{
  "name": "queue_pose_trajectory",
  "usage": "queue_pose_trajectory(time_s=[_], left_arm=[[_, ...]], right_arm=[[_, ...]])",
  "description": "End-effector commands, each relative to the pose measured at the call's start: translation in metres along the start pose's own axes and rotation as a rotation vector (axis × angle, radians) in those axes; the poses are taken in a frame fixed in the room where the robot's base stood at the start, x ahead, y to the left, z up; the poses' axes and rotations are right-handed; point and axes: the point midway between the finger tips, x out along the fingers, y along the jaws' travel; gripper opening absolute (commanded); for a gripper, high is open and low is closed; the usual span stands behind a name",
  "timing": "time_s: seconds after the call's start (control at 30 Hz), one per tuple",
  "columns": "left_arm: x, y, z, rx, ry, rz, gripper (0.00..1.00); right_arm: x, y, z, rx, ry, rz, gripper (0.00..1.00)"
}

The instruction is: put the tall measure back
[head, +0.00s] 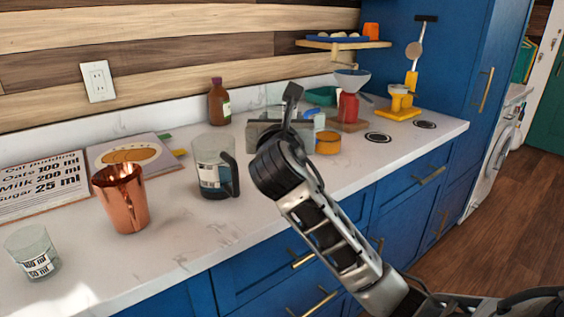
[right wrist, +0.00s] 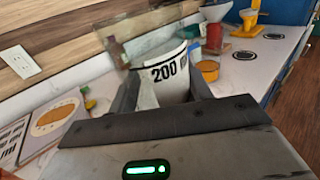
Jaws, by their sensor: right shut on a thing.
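The tall measure (right wrist: 170,78) is a clear glass with a white band marked 200. It stands between the fingers of my right gripper (right wrist: 160,95) in the right wrist view, and the gripper is shut on it. In the head view my right gripper (head: 280,128) is over the counter, right of the clear jug, and its wrist and hand hide most or all of the measure. A small clear measure (head: 35,255) with a printed label stands at the front left of the counter. My left gripper is not in view.
A clear jug (head: 208,155) with a dark handle and a copper cup (head: 124,205) stand on the left. A brown bottle (head: 219,102) is behind. An orange pot (head: 328,143), a red jar (head: 348,107) and two dark-ringed discs (head: 378,138) (head: 424,125) are to the right.

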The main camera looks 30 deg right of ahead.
Motion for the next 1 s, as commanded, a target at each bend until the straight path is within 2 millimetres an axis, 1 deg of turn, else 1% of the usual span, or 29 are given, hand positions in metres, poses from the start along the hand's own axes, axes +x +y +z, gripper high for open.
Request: queue_pose_trajectory(time_s=[0.2, 0.33, 0.4, 0.5, 0.6, 0.83, 1.0], left_arm=[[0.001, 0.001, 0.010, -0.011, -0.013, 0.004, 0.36], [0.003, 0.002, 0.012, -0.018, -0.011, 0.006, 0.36], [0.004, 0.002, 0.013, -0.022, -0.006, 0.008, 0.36], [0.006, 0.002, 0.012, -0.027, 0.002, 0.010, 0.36], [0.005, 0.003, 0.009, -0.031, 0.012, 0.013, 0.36], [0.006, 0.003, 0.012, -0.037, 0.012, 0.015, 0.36], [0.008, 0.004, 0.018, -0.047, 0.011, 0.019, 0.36]], right_arm=[[0.051, -0.006, -0.024, -0.001, 0.003, -0.005, 0.20], [0.083, -0.009, -0.039, 0.001, 0.003, -0.003, 0.20], [0.094, -0.010, -0.056, 0.000, 0.004, -0.003, 0.20], [0.109, -0.011, -0.072, 0.001, 0.002, -0.002, 0.20], [0.118, -0.011, -0.083, 0.002, 0.001, -0.001, 0.20], [0.129, -0.013, -0.095, 0.002, -0.001, -0.001, 0.20], [0.130, -0.012, -0.122, 0.002, 0.002, 0.001, 0.20]])
